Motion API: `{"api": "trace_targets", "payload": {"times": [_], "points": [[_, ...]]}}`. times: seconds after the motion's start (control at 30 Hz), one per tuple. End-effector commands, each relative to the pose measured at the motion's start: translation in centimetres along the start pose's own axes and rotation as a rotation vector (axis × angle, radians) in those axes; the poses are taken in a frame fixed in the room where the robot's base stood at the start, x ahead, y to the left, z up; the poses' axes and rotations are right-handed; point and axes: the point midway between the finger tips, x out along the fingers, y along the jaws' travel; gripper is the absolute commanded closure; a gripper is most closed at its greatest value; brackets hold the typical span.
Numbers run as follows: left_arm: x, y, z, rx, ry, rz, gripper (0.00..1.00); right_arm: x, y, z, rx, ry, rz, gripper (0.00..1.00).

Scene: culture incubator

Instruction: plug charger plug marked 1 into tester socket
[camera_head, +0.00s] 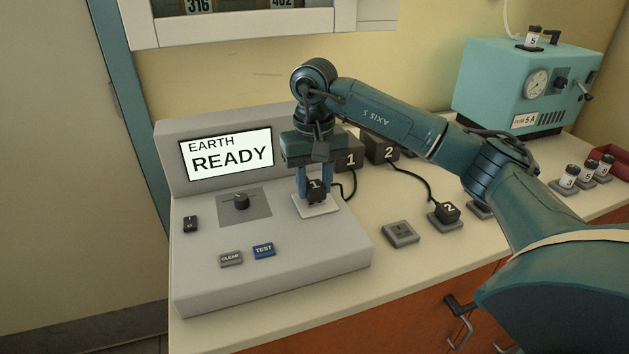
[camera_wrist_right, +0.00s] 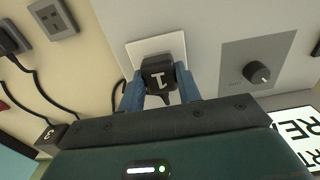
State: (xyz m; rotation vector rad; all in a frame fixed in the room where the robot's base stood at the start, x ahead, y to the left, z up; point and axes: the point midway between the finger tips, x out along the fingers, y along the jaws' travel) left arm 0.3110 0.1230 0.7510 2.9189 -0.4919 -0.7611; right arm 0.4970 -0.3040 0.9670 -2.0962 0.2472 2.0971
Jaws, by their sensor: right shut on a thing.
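The black charger plug marked 1 (camera_head: 316,190) is between the fingers of my right gripper (camera_head: 314,187), which is shut on it. It also shows in the right wrist view (camera_wrist_right: 160,79), with my right gripper's blue fingers (camera_wrist_right: 160,92) on both sides. The plug is at the white tester socket plate (camera_head: 318,208), on the right part of the grey tester's top. The plate shows around the plug in the right wrist view (camera_wrist_right: 140,48). The socket's holes are hidden, so I cannot tell how deep the plug sits. My left gripper is not in view.
The tester (camera_head: 270,277) has a screen (camera_head: 228,154) reading EARTH READY, a knob (camera_head: 241,202), a CLEAR button (camera_head: 230,259) and a blue TEST button (camera_head: 263,250). Charger block 1 (camera_head: 350,158) stands behind. Plug 2 (camera_head: 447,212) rests on its holder. An empty holder (camera_head: 400,234) is nearby.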

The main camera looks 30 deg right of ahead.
Motion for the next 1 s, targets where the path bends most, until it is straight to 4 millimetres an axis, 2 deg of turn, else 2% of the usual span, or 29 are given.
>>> {"api": "trace_targets", "payload": {"times": [0.87,0.9,1.0], "points": [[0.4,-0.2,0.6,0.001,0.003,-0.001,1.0,1.1,0.0,0.0,0.001,0.0,0.001,1.0],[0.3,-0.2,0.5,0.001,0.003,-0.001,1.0,1.0,0.0,0.0,0.001,0.001,0.0,0.63],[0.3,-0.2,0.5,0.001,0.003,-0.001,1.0,1.0,0.0,0.0,0.001,0.001,0.0,0.55]]}}
